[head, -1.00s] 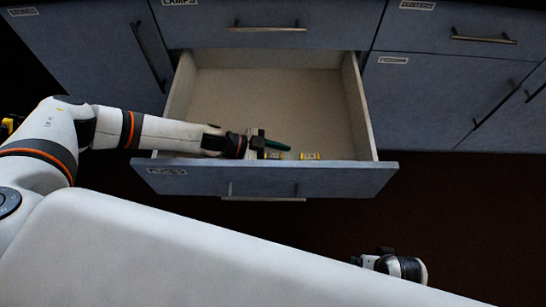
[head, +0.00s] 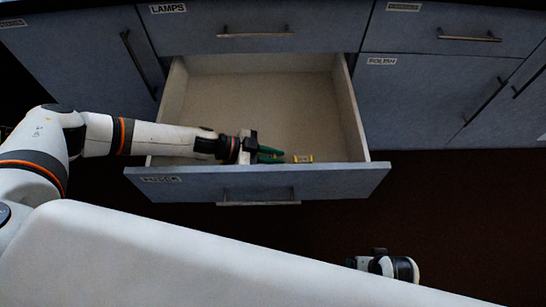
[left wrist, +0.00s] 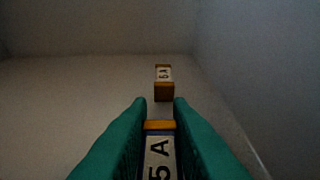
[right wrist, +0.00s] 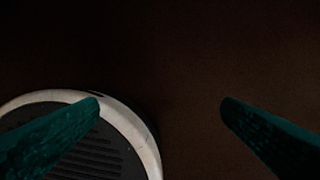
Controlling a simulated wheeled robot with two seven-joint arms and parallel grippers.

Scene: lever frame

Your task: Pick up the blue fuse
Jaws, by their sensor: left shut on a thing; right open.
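My left gripper (head: 272,154) is inside the open drawer, near its front panel. In the left wrist view its green fingers (left wrist: 160,112) are shut on a fuse (left wrist: 158,150) with an orange end, a thin bluish band and a white 5A label. My right gripper (right wrist: 160,105) is open and empty, away from the drawer over the dark floor.
The drawer (head: 250,182) is pulled out, and its light floor behind the fuses is bare.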

